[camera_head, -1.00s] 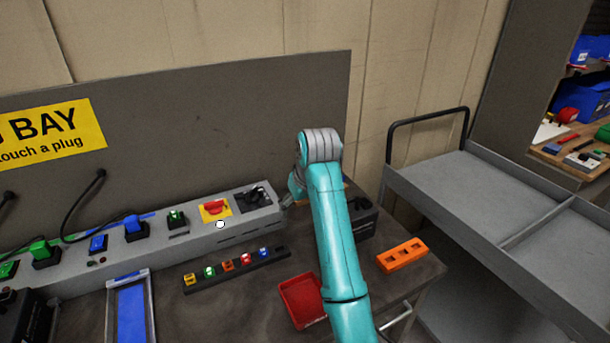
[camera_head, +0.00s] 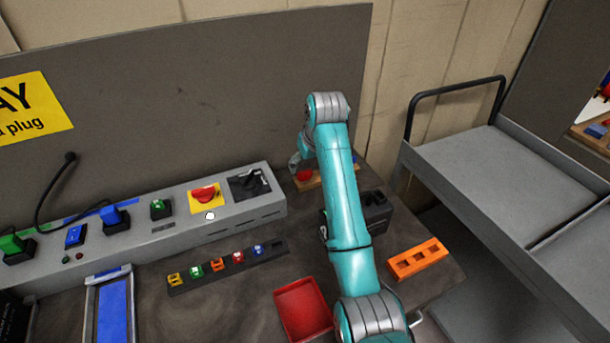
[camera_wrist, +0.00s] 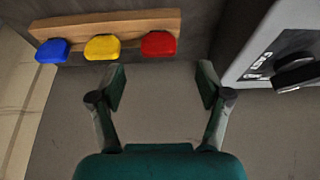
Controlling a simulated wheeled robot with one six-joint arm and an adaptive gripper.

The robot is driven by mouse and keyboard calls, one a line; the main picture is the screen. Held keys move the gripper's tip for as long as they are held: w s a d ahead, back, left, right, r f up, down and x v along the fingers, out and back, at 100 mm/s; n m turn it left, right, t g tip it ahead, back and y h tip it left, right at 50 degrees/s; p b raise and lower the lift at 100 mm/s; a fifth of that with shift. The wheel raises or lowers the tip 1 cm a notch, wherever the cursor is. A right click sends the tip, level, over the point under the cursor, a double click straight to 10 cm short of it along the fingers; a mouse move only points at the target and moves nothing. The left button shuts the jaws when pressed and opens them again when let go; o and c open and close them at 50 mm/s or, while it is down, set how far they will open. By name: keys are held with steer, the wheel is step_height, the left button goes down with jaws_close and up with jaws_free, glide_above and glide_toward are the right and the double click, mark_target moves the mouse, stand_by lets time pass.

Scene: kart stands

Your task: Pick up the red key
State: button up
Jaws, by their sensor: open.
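The red key (camera_wrist: 159,43) has a rounded red head and sits at the right end of a wooden rack (camera_wrist: 110,23) in the wrist view. A yellow key (camera_wrist: 102,47) and a blue key (camera_wrist: 51,51) sit to its left. My gripper (camera_wrist: 162,82) is open and empty, its two fingers apart with the red key ahead of the gap, not between them.
A grey socket strip (camera_head: 225,215) with a red rotary switch (camera_head: 204,196) stands left of the rack. A black box (camera_head: 374,210), an orange block (camera_head: 417,259) and a red tray (camera_head: 303,307) are near my arm. A grey cart (camera_head: 490,180) stands at right.

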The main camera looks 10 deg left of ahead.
mark_target(305, 172)
steer(key=shift+x, duration=2.65)
steer(key=shift+d, duration=0.1)
steer(key=shift+c, duration=0.2)
steer(key=c, duration=1)
